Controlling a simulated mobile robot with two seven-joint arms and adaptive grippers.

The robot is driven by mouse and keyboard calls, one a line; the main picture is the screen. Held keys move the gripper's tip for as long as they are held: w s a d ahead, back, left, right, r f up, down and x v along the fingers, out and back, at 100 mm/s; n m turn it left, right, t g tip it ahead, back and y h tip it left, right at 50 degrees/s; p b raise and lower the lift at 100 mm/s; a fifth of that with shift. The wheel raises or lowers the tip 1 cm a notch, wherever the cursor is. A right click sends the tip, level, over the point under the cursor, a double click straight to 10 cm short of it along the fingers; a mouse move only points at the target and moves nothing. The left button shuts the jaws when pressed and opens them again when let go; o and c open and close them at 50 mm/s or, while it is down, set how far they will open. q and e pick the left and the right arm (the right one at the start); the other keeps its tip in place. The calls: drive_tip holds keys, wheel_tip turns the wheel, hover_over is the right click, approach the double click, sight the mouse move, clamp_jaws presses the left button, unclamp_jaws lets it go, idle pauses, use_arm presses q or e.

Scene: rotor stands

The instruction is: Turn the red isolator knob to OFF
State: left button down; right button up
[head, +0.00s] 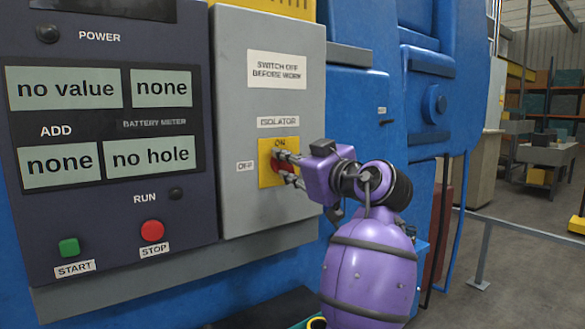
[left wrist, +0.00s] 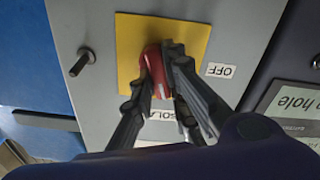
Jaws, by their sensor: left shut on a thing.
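The red isolator knob (head: 276,164) sits on a yellow plate (head: 264,178) on the grey cabinet. ON is printed above it, and an OFF label (head: 245,166) is at its left. The knob also shows in the left wrist view (left wrist: 152,66), where its white mark lies at the end toward the ISOLATOR label, the ON side. My left gripper (head: 285,167) comes at the plate from the right and is shut on the knob, one finger on each side. The fingers hide part of the knob and the plate. My right gripper is not in view.
A dark panel with displays stands at the left, with a green START button (head: 69,247) and a red STOP button (head: 152,231). A bolt-like handle (left wrist: 82,62) sticks out of the cabinet beside the plate. A grey rail (head: 520,230) runs at the right.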

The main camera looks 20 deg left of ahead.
use_arm(q)
drive_tip(key=n+b, duration=0.1)
drive_tip(key=n, duration=0.1)
drive_tip(key=n+b, duration=0.1)
drive_tip(key=shift+f+n, duration=0.3)
drive_tip(key=shift+n, duration=0.1)
drive_tip(key=n+b, duration=0.1)
drive_tip(key=n, duration=0.1)
drive_tip(key=shift+n, duration=0.3)
drive_tip(key=n+b, duration=0.2)
drive_tip(key=n, duration=0.1)
drive_tip(key=shift+s+a+n, duration=0.1)
drive_tip(key=shift+n, duration=0.2)
drive_tip(key=n+b, duration=0.2)
drive_tip(key=shift+n, duration=1)
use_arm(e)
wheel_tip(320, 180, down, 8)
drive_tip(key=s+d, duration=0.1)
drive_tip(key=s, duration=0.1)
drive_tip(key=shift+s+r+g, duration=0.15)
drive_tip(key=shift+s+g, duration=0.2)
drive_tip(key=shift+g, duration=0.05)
use_arm(q)
drive_tip(key=shift+s, duration=0.1)
drive_tip(key=c, duration=1.7)
unclamp_jaws()
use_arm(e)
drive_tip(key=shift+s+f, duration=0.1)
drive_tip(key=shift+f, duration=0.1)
